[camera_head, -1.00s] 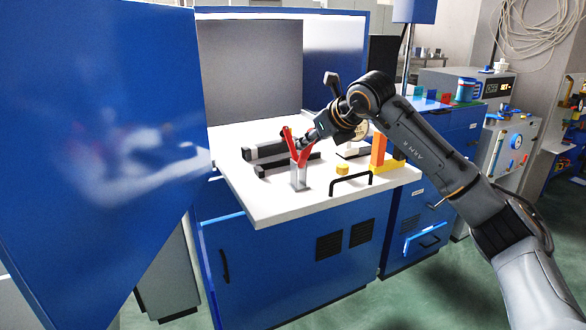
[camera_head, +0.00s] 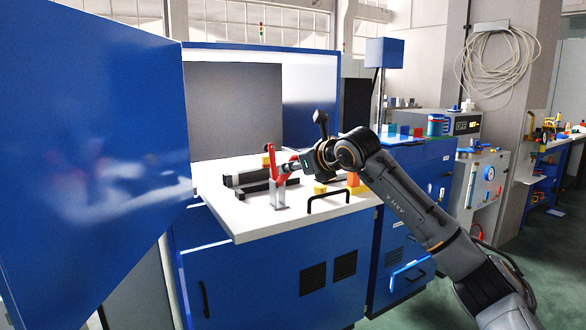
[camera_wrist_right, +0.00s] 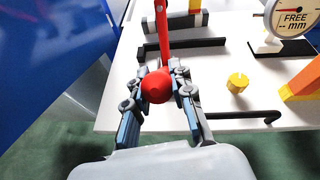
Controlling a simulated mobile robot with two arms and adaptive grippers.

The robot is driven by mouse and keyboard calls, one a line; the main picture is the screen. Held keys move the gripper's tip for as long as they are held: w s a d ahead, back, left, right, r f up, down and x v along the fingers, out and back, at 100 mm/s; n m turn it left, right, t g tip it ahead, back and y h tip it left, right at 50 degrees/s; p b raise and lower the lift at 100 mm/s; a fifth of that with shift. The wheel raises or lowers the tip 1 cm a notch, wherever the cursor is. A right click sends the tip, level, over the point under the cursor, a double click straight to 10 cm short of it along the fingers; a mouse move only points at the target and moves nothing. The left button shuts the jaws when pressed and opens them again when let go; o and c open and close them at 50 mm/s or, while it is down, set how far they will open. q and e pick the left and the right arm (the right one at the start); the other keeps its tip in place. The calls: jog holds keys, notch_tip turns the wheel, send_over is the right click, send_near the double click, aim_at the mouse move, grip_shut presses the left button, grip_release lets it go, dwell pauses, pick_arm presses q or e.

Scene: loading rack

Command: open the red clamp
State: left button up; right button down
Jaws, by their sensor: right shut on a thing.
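The red clamp (camera_head: 273,161) stands on a grey metal block (camera_head: 278,195) near the front left of the white table top. One red arm points up, and the red handle leans to the right toward my right gripper (camera_head: 293,166). In the wrist view the fingers of my right gripper (camera_wrist_right: 160,82) are closed around the handle by its round red end (camera_wrist_right: 155,87). The clamp's long red bar (camera_wrist_right: 162,32) extends beyond the fingers in that view. My left gripper is not in view.
A blue cabinet door (camera_head: 90,170) stands open at left. Dark bars (camera_head: 250,188) lie behind the clamp. A black handle (camera_head: 328,196), a yellow knob (camera_wrist_right: 238,82), an orange block (camera_wrist_right: 303,82) and a dial gauge (camera_wrist_right: 292,20) are to its right.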

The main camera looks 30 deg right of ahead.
jog(key=c, duration=1.1)
grip_release()
jog(key=shift+c, duration=0.2)
jog(key=shift+s, duration=0.1)
jog(key=v, duration=1.1)
jog(key=shift+s, duration=0.4)
